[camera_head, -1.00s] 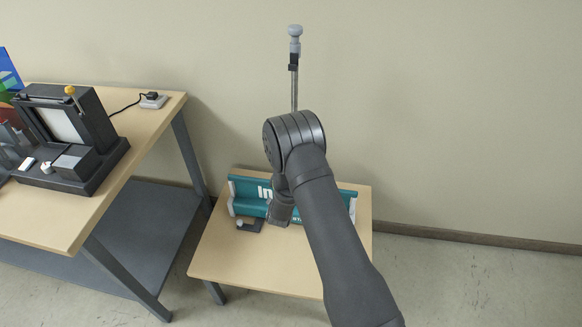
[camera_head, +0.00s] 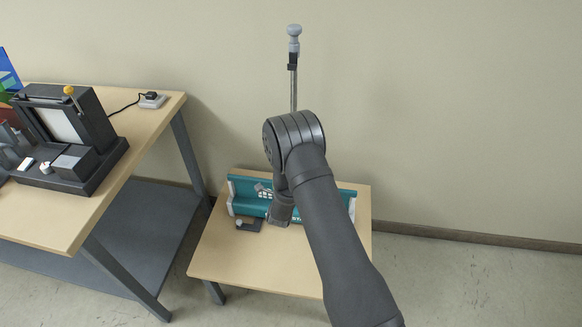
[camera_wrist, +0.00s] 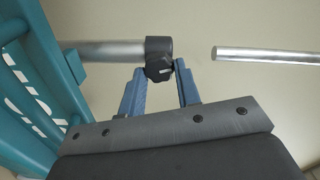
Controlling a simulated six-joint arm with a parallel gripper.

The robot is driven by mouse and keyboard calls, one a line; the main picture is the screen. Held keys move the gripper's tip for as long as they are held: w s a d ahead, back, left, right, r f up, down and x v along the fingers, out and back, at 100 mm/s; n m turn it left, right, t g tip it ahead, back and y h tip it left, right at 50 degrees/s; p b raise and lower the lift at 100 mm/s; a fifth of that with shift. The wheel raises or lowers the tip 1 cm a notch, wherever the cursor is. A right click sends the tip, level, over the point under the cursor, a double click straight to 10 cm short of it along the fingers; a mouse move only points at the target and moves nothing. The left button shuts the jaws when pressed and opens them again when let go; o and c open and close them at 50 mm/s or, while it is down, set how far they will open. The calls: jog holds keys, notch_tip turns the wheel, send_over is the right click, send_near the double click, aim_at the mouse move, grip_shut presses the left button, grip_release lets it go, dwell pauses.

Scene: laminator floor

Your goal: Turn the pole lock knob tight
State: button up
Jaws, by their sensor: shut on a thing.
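The pole lock knob (camera_wrist: 159,68) is a small dark ribbed knob on the underside of a black collar (camera_wrist: 158,47) in the wrist view. The collar sits at the end of a silver pole tube (camera_wrist: 112,51). My gripper (camera_wrist: 160,69) has its two blue fingers on either side of the knob, shut on it. A thinner silver rod (camera_wrist: 262,55) lies to the right, with a visible gap between it and the collar. In the head view my arm hides the knob and most of the gripper.
A teal banner stand (camera_head: 243,202) with white lettering rests on a small wooden table (camera_head: 245,262); its side also fills the left of the wrist view (camera_wrist: 38,90). An upright rod with a grey top (camera_head: 294,32) stands behind my arm. A larger bench (camera_head: 55,222) with a dark machine stands left.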

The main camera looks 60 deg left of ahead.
jog(key=shift+m, duration=1.5)
jog(key=shift+f, duration=0.1)
jog(key=o, duration=0.9)
jog(key=shift+o, duration=0.2)
jog(key=shift+s+d, duration=0.1)
jog(key=v, duration=1.7)
jog(key=x, duration=1.7)
